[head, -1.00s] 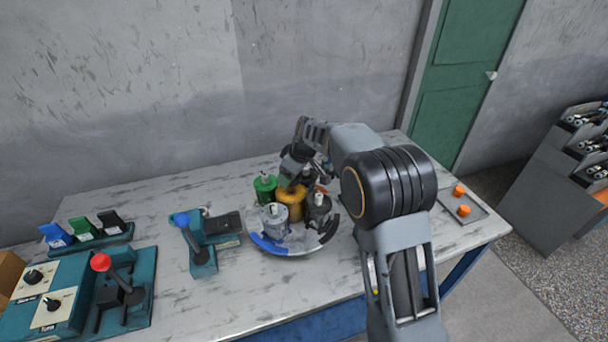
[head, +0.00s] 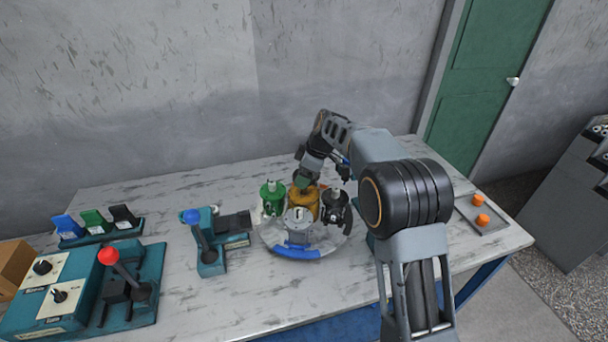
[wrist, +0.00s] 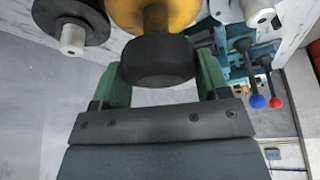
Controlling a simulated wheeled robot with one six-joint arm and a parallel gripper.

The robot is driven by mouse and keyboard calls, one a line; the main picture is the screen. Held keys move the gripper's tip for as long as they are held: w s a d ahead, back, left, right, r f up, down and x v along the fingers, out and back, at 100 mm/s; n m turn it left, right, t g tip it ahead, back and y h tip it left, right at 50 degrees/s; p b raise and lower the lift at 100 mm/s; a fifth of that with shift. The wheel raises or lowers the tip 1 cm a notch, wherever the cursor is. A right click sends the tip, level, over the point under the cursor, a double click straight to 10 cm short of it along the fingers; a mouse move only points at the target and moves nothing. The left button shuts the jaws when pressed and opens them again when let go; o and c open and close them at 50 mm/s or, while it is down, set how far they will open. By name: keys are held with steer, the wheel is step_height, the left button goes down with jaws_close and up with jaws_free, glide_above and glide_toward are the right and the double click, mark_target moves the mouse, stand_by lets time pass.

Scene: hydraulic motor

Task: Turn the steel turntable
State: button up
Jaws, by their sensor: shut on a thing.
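The steel turntable (head: 268,243) stands on the table, with a blue segment (head: 297,252) at its front rim. On it are a yellow-gold cylinder (head: 304,205) in the middle, a green one (head: 272,198) at left, a grey one (head: 298,226) in front and a black one (head: 337,207) at right. My gripper (head: 303,180) is above the yellow cylinder. In the wrist view its green fingers (wrist: 160,72) are shut on a black knob (wrist: 158,60) at the yellow cylinder's end. The turntable's far side is hidden.
A blue-knobbed lever unit (head: 205,240) stands left of the turntable. A control box with a red-knobbed lever (head: 122,270) and colored switches (head: 95,223) are farther left. A tray with orange pieces (head: 482,219) lies at right. Bare tabletop (head: 200,310) is in front.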

stand_by(0.5)
steer(key=o, duration=1.3)
steer(key=shift+r, duration=0.1)
steer(key=v, duration=1.3)
steer(key=shift+d+r, duration=0.15)
steer(key=shift+r, duration=0.15)
